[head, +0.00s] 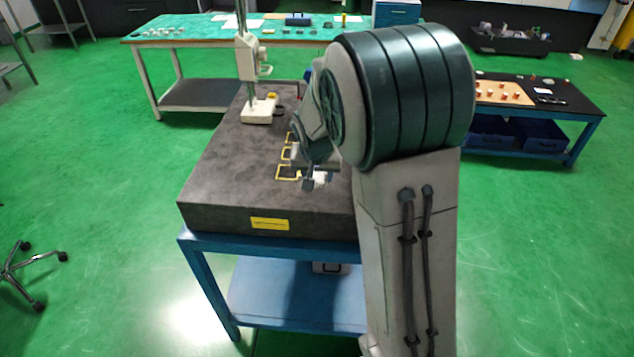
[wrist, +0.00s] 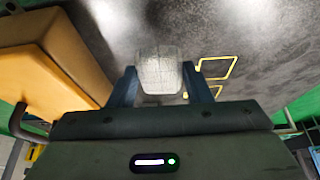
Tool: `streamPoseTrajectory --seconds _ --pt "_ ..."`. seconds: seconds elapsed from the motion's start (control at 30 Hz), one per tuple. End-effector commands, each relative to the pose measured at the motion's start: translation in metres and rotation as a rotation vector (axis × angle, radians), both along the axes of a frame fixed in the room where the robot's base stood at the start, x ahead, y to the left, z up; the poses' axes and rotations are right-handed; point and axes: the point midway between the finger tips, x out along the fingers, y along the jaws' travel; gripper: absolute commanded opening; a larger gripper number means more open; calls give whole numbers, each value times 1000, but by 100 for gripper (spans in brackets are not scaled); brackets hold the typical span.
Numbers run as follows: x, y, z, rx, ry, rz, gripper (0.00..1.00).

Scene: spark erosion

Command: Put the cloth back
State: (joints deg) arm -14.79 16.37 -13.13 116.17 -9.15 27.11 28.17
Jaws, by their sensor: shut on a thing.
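The cloth is a pale grey-white piece with a faint grid (wrist: 159,72). It sits between the two fingers of my gripper (wrist: 160,88) in the wrist view, and the gripper is shut on it. In the head view my gripper (head: 308,183) is over the dark stone slab (head: 235,165), with a whitish bit of the cloth (head: 321,177) beside it. Yellow outlines (head: 288,173) are marked on the slab close by; they also show right of the fingers in the wrist view (wrist: 217,67). I cannot tell whether the cloth touches the slab.
A white stand with a column (head: 259,108) is at the slab's far end. An orange-tan block (wrist: 50,65) is close to the left of my gripper. A green-topped bench (head: 190,30) is behind, and a dark side table (head: 545,95) at right. My arm hides the slab's right side.

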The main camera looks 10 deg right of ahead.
Motion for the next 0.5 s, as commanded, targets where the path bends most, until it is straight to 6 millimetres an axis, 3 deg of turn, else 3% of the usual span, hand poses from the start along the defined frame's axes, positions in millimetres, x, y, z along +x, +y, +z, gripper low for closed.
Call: streamPoseTrajectory --seconds 0.33,0.5 --pt "2 1 -37 0 3 -1 26" --pt "2 1 -42 1 -1 -1 26"
